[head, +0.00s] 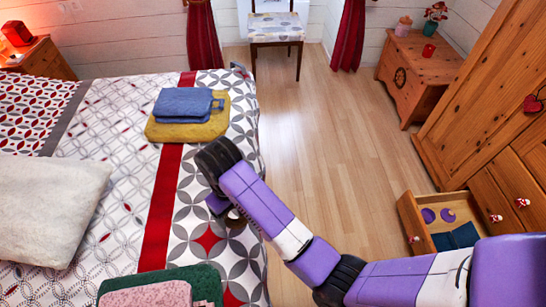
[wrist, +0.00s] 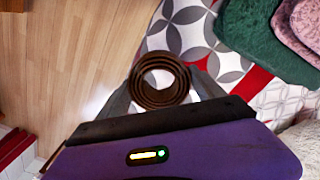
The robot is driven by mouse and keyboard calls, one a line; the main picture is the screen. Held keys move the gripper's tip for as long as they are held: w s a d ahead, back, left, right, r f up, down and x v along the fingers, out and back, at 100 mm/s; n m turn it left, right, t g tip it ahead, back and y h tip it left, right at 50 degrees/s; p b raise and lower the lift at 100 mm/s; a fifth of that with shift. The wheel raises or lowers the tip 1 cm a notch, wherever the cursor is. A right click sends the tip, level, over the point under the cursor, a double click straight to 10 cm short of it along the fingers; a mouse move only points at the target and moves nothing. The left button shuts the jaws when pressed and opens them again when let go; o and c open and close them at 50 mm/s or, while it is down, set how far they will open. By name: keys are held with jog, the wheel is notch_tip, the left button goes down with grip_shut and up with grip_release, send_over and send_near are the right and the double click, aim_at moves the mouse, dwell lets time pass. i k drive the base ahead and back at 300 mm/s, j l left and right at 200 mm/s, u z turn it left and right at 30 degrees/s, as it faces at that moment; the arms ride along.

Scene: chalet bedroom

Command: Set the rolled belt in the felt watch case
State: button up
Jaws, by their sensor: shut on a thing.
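The rolled belt is a brown coil with an open middle; in the wrist view the belt (wrist: 160,98) sits between the two fingers of my gripper (wrist: 163,84), which are shut on it. In the head view my gripper (head: 231,214) is over the near right part of the bed, and the belt (head: 236,219) shows only as a small brown patch, mostly hidden by my arm. I cannot clearly make out a felt watch case. The open drawer (head: 411,222) at lower right holds two round purple pieces (head: 428,215) and a dark blue item (head: 459,237).
On the bed (head: 110,130) lie blue folded cloth (head: 184,104) on mustard cloth (head: 180,132), green cloth (head: 205,282) under pink cloth (head: 150,295), and a white pillow (head: 50,205). The wooden floor (head: 330,130) is clear. A chair (head: 276,30) and wooden chest (head: 415,68) stand behind.

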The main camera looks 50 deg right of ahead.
aim_at(444, 252)
jog(key=z, duration=0.45)
jog(key=k+z, duration=0.1)
jog(key=z, duration=0.3)
jog(key=l+z, duration=0.1)
jog(key=z, duration=0.35)
jog(key=k+z, duration=0.1)
jog(key=z, duration=0.3)
jog(key=l+z, duration=0.15)
jog(key=z, duration=0.3)
